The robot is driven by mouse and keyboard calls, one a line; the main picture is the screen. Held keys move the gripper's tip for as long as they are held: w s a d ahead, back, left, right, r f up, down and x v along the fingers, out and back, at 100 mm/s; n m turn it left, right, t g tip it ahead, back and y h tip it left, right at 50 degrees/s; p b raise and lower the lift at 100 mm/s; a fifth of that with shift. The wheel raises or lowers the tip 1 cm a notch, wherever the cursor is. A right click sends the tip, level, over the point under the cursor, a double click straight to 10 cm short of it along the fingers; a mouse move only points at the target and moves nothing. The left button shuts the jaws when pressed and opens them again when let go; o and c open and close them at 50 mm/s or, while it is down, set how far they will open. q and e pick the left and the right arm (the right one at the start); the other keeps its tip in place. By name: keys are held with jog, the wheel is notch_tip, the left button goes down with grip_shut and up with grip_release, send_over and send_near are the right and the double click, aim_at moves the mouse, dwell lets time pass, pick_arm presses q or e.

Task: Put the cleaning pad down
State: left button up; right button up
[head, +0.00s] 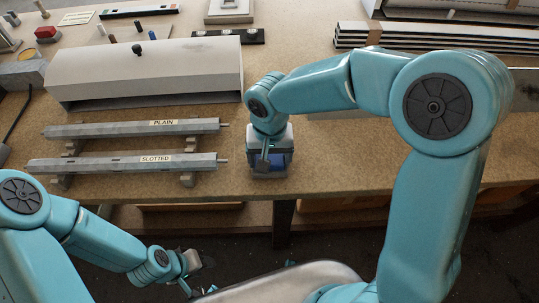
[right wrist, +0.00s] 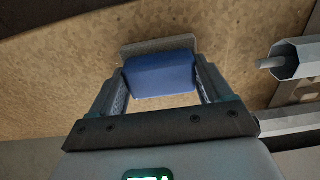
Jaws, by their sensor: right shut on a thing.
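The blue cleaning pad (right wrist: 162,75) is between the two fingers of my right gripper (right wrist: 160,88) in the right wrist view, and the fingers are shut on it. A pale flat piece (right wrist: 158,46) shows just beyond the pad; I cannot tell whether it is part of the pad or lies under it. In the head view my right gripper (head: 268,163) points down near the front edge of the workbench, with a little of the pad's blue showing. Whether the pad touches the bench is unclear. My left gripper (head: 193,270) hangs in front of the bench, its jaws too small to read.
To the left lie the shutter profiles labelled PLAIN (head: 120,129) and SLOTTED (head: 110,163) on supports. A long grey cover (head: 150,75) stands behind them. Stacked strips (head: 400,37) lie at the back right. Bare workbench (head: 340,165) is right of my right gripper.

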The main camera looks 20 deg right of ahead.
aim_at(270, 158)
jog(key=o, duration=0.8)
jog(key=shift+w+f, duration=0.15)
jog(key=shift+f, duration=0.05)
jog(key=shift+o, duration=0.2)
jog(key=shift+r+p, duration=0.35)
jog(key=shift+r, duration=0.1)
notch_tip(270, 158, up, 12)
jog(key=shift+f, duration=0.15)
